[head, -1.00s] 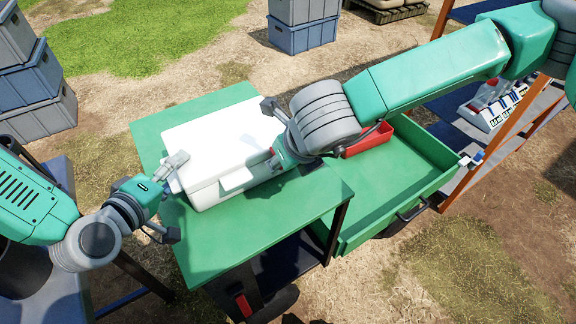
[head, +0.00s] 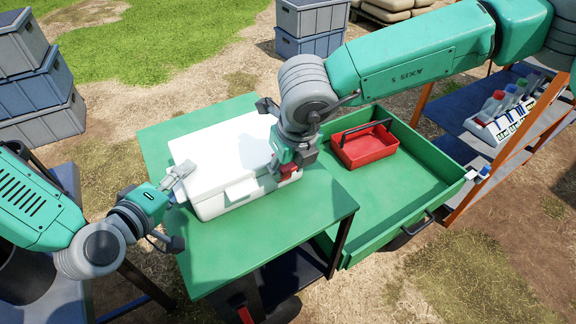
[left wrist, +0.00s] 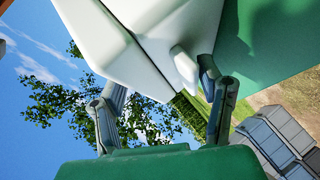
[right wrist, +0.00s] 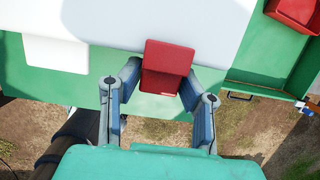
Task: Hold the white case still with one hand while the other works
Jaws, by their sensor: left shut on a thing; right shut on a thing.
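The white case (head: 222,150) lies closed on the green cart top (head: 225,245). My left gripper (head: 177,180) is at the case's left side, shut on its edge. In the left wrist view, the white case (left wrist: 120,35) fills the space ahead of the fingers, with a small white tab by one finger. My right gripper (head: 284,168) is at the case's right front corner, shut on a small red block (right wrist: 167,66). In the right wrist view the block stands between both fingers, over the case's edge. Whether it touches the case, I cannot tell.
A green drawer (head: 365,215) stands open to the right, with a red handled tray (head: 368,148) inside. A shelf at far right holds a white rack (head: 500,122) of bottles. Grey and blue crates (head: 40,80) are stacked at left. The cart's front top is clear.

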